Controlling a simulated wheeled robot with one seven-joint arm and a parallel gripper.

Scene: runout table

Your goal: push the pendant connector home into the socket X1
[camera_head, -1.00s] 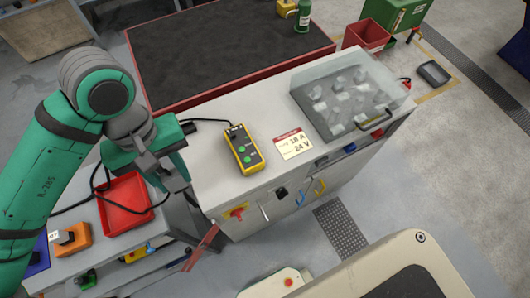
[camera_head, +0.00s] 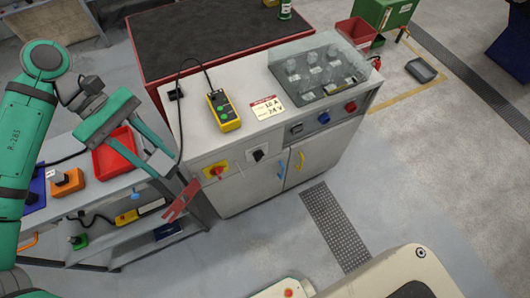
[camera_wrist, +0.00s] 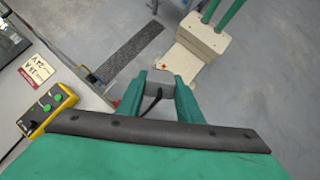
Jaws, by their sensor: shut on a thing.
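My gripper (camera_head: 164,167) is at the cabinet's left front corner, over the side bench, its green fingers pointing down and right. In the wrist view the gripper (camera_wrist: 160,84) is shut on a grey block, the connector (camera_wrist: 160,88), with a black cable at it. In the head view the fingers largely hide the connector. The yellow pendant (camera_head: 223,110) with green buttons lies on the cabinet top, and also shows in the wrist view (camera_wrist: 47,110). Its black cable runs to the back left corner and hangs beside the gripper. I cannot make out which fitting is socket X1.
The cabinet front carries a red-and-yellow switch (camera_head: 216,171), a black knob (camera_head: 258,154) and blue and red fittings. A red bracket (camera_head: 181,200) sticks out near the fingers. The bench holds a red tray (camera_head: 112,163) and an orange box (camera_head: 68,184).

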